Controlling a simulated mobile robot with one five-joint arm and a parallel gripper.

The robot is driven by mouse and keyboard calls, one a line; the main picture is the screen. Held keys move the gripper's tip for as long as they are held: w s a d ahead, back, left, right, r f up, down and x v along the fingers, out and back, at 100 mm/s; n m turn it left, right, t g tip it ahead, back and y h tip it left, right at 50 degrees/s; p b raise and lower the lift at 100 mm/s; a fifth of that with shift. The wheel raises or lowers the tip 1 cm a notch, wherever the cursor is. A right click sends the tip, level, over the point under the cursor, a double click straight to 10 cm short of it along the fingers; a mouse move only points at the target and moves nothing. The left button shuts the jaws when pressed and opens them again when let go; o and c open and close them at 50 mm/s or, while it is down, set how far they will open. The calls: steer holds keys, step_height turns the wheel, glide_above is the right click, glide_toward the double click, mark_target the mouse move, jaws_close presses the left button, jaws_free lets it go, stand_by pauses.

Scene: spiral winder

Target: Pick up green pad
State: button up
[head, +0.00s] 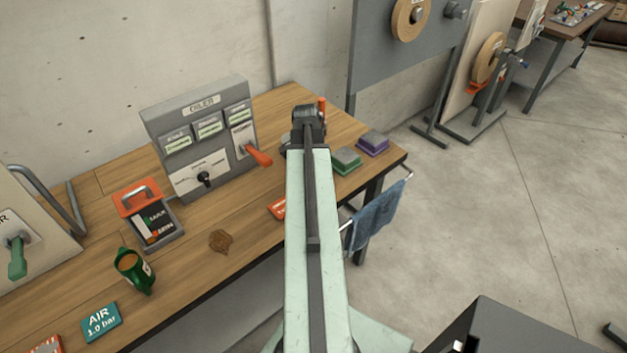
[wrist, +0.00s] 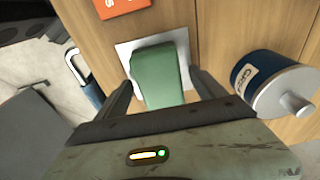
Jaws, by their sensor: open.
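The green pad (wrist: 160,72) lies on a pale square base on the wooden workbench, seen in the wrist view. My gripper (wrist: 163,80) is open, with one dark finger on each side of the pad. I cannot tell whether either finger touches it. My fingers are hidden there behind my arm.
A blue can with a grey cap (wrist: 268,84) stands right of the gripper in the wrist view. An orange card (wrist: 120,4), a control box (head: 200,140) and a towel (head: 375,217) on a rail are nearby.

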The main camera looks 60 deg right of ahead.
steer(key=shift+f, duration=0.25)
stand_by(0.3)
steer(key=c, duration=1.5)
steer(key=shift+o, duration=0.2)
step_height(320, 180, up, 11)
steer(key=p, duration=1)
steer(key=shift+f, duration=0.2)
